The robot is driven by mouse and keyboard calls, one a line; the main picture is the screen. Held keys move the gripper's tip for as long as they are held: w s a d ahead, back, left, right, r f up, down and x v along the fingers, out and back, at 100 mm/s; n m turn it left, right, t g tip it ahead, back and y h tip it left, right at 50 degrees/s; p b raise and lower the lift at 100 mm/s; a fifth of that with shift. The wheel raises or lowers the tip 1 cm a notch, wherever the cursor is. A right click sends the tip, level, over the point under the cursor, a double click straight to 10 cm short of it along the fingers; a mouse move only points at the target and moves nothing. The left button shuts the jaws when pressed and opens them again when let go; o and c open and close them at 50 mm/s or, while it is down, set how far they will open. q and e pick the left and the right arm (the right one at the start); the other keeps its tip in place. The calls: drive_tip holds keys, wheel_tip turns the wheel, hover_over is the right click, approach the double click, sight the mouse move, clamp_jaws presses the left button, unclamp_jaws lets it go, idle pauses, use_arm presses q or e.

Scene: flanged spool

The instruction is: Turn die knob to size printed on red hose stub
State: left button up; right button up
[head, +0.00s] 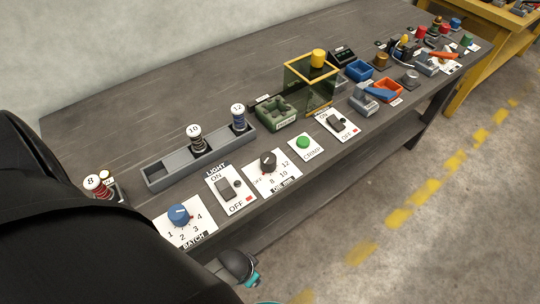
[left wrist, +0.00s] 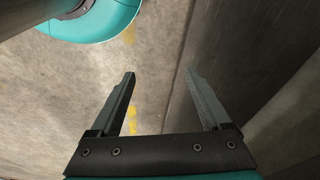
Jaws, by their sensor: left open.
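The red hose stub (head: 98,186) stands upright at the left end of the bench in the head view, with a white cap printed 8. My dark arm hides part of the bench beside it. The die knob (head: 268,161) is a dark knob on a white plate marked OFF, 8, 10 and 12; its pointer is too small to read surely. My left gripper (left wrist: 161,82) is open and empty in the left wrist view, above the floor beside a dark surface. No gripper touches the knob. My right gripper is not in view.
A grey rack (head: 198,158) holds stubs capped 10 and 12. A blue batch knob (head: 179,215), a light switch (head: 228,188) and a green crimp button (head: 303,142) line the front edge. A yellow-framed guard (head: 311,82) stands farther right. The bench's back is clear.

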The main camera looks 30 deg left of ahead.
use_arm(q)
drive_tip(key=w+d+r+m+h, duration=0.15)
drive_tip(key=w+r, duration=0.25)
drive_tip(key=r, duration=0.5)
drive_tip(key=w+d+r+m, duration=0.25)
drive_tip(key=w+r, duration=0.25)
drive_tip(key=r, duration=0.4)
drive_tip(key=w+d+r+m+h, duration=0.1)
drive_tip(key=w+d+r+m, duration=0.2)
drive_tip(key=r, duration=0.6)
wheel_tip(320, 180, up, 11)
drive_tip(key=m+g+y, duration=0.2)
drive_tip(key=m+y, duration=0.1)
drive_tip(key=m, duration=0.3)
hover_over(268, 157)
wheel_tip(268, 157, down, 16)
drive_tip(key=b, duration=0.5)
drive_tip(key=shift+r, duration=0.25)
